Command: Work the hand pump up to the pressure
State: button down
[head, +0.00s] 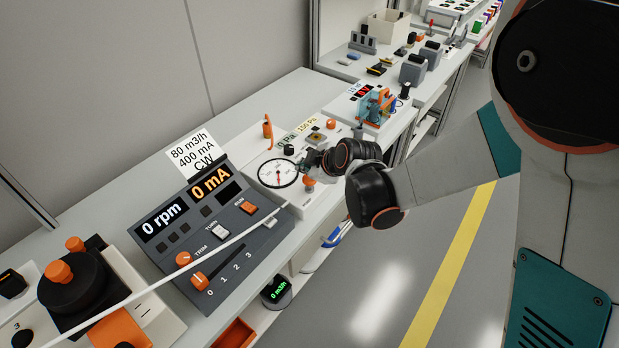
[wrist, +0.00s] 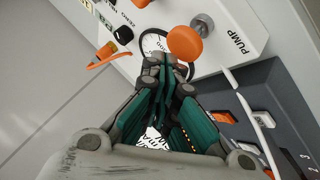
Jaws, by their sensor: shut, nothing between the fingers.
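The pump panel is a white sloped box (head: 253,158) on the bench. Its round dial gauge (head: 278,174) has a white face and a red needle; the reading is too small to tell. An orange knob (head: 308,182) sits right of the dial. In the wrist view the orange ball knob (wrist: 185,43) is near the printed word PUMP (wrist: 236,40), and the gauge (wrist: 152,41) is partly hidden. My gripper (head: 312,158) is over the panel, shut and empty. In the wrist view its fingertips (wrist: 170,66) are close beside the ball knob; I cannot tell if they touch it.
A grey control console (head: 215,235) stands in front, crossed by a pale rod (head: 170,278). Devices (head: 376,104) stand farther along the bench. The floor aisle is clear.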

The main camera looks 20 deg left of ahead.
aim_at(308, 180)
jog(key=shift+f+b, duration=0.3)
jog(key=shift+f, duration=0.05)
jog(key=shift+f+b, duration=0.9)
jog(key=shift+f, duration=0.2)
dwell(1.1)
jog(key=shift+r, duration=0.1)
jog(key=shift+r+p, duration=1.05)
jog(key=shift+r, duration=0.35)
jog(key=shift+r, duration=0.1)
jog(key=shift+r+p, duration=1.7)
jog(key=shift+r, duration=0.8)
jog(key=shift+f, duration=0.1)
